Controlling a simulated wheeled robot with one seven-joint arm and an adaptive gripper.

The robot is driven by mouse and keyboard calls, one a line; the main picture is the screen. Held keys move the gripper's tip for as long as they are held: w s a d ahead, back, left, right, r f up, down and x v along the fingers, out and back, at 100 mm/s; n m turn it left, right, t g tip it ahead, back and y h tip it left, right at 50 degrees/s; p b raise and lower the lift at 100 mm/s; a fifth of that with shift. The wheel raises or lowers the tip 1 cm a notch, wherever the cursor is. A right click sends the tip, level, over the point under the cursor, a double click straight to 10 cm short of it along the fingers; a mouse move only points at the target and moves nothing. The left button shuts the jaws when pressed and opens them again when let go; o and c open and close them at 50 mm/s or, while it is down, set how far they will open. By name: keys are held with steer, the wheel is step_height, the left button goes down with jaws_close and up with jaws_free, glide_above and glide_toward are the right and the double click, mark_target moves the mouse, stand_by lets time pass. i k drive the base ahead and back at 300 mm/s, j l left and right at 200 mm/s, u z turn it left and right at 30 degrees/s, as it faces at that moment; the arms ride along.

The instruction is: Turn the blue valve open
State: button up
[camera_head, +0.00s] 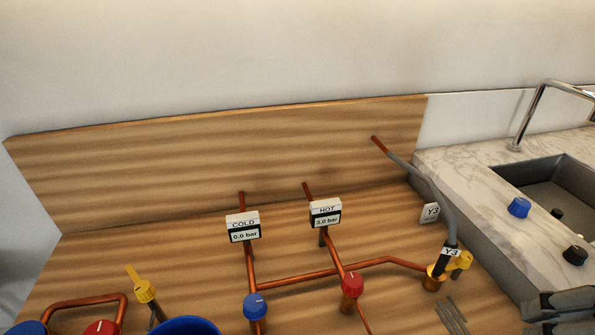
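A blue valve knob (255,306) sits on the copper pipe below the COLD gauge (243,227), which reads 0.0 bar. A white mark shows on the knob's top. A red valve knob (352,284) is on the pipe to its right, below the HOT gauge (325,214), which seems to read 3.0 bar. My gripper (535,314) shows as dark grey parts at the bottom right corner, cut off by the picture edge. It is well to the right of the blue valve and apart from it. I cannot tell whether its fingers are open.
A yellow valve (460,261) and a grey hose labelled Y3 (435,200) stand right of the red valve. Another yellow-handled valve (144,287) and a blue rounded object (187,326) are at lower left. A sink counter (455,165) holds another blue knob (518,207).

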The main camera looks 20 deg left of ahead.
mark_target(255, 306)
steer(key=j+u, duration=0.1)
steer(key=u, duration=0.65)
steer(key=j+u, duration=0.15)
steer(key=u, duration=0.2)
